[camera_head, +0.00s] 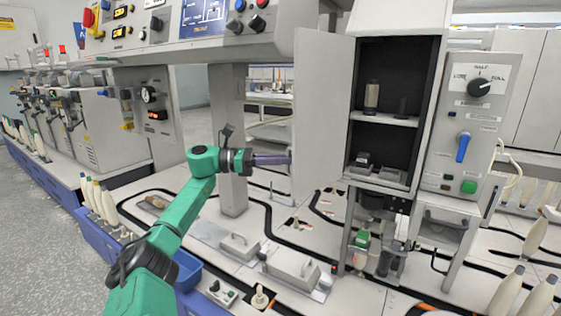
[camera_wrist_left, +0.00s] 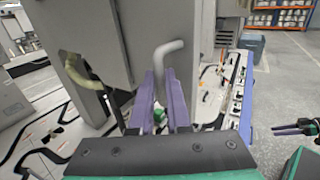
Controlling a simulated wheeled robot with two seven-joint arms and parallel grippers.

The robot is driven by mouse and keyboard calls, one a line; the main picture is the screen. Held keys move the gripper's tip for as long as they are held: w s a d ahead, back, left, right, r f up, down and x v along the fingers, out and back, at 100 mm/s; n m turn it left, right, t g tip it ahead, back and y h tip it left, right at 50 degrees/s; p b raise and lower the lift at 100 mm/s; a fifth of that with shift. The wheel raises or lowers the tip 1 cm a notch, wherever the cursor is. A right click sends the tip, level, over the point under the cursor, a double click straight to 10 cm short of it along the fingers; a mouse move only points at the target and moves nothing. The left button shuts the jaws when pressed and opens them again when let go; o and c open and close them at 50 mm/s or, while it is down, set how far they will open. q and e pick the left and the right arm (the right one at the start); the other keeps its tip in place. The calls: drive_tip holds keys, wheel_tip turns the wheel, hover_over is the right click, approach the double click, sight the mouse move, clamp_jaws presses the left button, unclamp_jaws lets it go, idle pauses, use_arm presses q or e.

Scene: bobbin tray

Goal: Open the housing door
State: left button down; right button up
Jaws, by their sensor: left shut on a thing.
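The housing door (camera_head: 318,110) is a light grey panel that stands swung open to the left of the housing (camera_head: 397,40). My left gripper (camera_head: 286,159), at the end of the green arm, is at the door's free edge. In the left wrist view its purple fingers (camera_wrist_left: 163,100) are shut on the grey bent door handle (camera_wrist_left: 166,52); the exact contact is partly hidden between the fingers.
Inside the housing are a shelf (camera_head: 385,118), a small bobbin (camera_head: 371,97) and dark blocks (camera_head: 364,162). A control box (camera_head: 466,125) with a blue lever stands to its right.

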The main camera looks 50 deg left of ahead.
use_arm(q)
drive_tip(key=shift+w, duration=0.1)
drive_tip(key=c, duration=1.1)
unclamp_jaws()
drive_tip(key=shift+o, duration=1.1)
drive_tip(key=shift+w+d+f, duration=0.15)
drive_tip(key=shift+w+d, duration=0.05)
drive_tip(key=shift+w, duration=0.15)
drive_tip(key=shift+s, duration=0.1)
use_arm(e)
drive_tip(key=shift+w+d+f, duration=0.1)
drive_tip(key=shift+w+d, duration=0.05)
use_arm(q)
drive_tip(key=shift+s+a, duration=0.1)
drive_tip(key=p+v, duration=0.1)
drive_tip(key=v, duration=1.3)
drive_tip(key=shift+s+a, duration=0.15)
drive_tip(key=shift+a, duration=0.05)
use_arm(e)
drive_tip(key=shift+d+r+n+g+h, duration=0.3)
drive_tip(key=shift+d+r+g+h, duration=0.1)
drive_tip(key=shift+d+g, duration=0.35)
drive_tip(key=shift+a, duration=0.15)
